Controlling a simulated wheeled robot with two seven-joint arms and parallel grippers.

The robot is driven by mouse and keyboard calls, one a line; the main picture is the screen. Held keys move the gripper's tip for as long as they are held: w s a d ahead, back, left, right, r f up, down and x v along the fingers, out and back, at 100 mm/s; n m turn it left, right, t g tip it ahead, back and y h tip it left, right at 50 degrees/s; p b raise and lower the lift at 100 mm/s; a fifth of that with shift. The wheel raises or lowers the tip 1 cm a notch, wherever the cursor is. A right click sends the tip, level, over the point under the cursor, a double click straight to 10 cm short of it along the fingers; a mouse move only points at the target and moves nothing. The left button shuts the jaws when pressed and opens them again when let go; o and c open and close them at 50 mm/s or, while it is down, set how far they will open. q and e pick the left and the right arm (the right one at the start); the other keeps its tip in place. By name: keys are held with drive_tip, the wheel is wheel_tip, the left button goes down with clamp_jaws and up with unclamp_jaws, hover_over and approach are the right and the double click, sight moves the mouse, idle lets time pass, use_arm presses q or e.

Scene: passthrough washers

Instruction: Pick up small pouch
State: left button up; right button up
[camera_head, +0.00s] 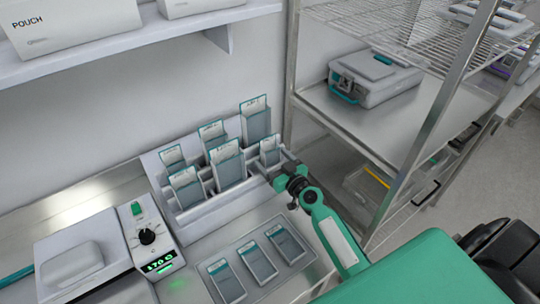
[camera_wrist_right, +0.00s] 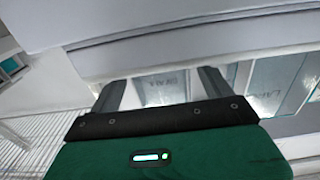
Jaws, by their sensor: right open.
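The small pouch (camera_head: 269,149), clear with a pale printed top, stands upright in the right end of the stepped white rack (camera_head: 203,213). My right gripper (camera_head: 276,166) is at that pouch, coming in from the right. In the right wrist view the two dark fingers of my right gripper (camera_wrist_right: 160,88) are apart, with a pouch (camera_wrist_right: 166,88) showing between them. I cannot tell whether the fingers touch it. Other pouches stand in the rack, including a larger one (camera_head: 228,165) just left of the small pouch. My left gripper is not in view.
Several flat pouches (camera_head: 258,262) lie on the tray in front of the rack. A sealer with a lit display (camera_head: 158,263) stands at the left. A wire shelf unit (camera_head: 432,115) with a grey case (camera_head: 375,80) is close on the right. A white shelf (camera_head: 120,48) hangs above.

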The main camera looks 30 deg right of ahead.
drive_tip(key=c, duration=1)
drive_tip(key=shift+c, duration=0.2)
